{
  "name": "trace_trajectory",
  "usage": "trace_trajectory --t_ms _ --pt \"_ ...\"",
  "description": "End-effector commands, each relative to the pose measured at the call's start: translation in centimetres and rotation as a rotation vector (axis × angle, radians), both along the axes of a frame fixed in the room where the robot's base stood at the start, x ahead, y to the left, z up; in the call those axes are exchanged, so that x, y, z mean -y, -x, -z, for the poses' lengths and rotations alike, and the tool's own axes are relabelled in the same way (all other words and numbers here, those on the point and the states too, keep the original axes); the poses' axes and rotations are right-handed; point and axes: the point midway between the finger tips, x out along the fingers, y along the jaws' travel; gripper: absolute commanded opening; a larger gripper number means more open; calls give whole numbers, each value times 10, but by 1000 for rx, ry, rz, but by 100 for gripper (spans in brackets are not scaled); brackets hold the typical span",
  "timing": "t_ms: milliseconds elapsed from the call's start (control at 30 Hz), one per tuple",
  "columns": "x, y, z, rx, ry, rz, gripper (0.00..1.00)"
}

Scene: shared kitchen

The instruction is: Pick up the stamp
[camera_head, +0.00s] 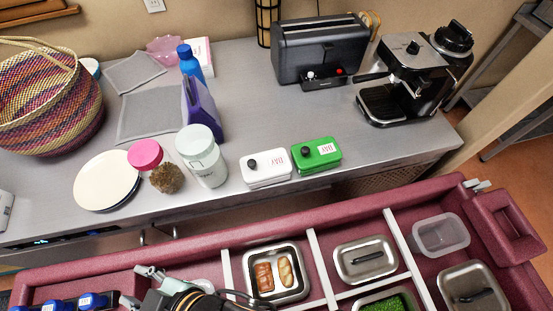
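No object here is plainly a stamp. A white box-shaped item (265,168) and a green one (317,156) stand side by side near the counter's front edge. Each has a black knob and a small printed label on top, and I cannot tell whether either is the stamp. Part of my arm, dark with yellowish bands, shows at the bottom edge, over the maroon cart and well apart from both items. My gripper (158,298) seems to be at its left, partly cut off; its finger opening is unclear.
On the counter (330,110) are a plate (105,183), a pink-topped item (145,154), a brown ball (166,178), a white-lidded jar (203,157), a toaster (318,50) and a coffee machine (408,75). The maroon cart (200,240) holding food trays lies in front.

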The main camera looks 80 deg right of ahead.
Motion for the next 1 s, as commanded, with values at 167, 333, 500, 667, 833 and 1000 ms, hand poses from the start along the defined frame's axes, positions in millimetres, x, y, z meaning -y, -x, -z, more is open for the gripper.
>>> trace_trajectory --t_ms 167,333,500,667,833,1000 --pt "0 0 0 0 0 0 40" --pt "0 0 0 0 0 0 40" --pt "0 0 0 0 0 0 62" --pt "0 0 0 0 0 0 68" --pt "0 0 0 0 0 0 68" --pt "3 -1 0 -6 5 2 68"
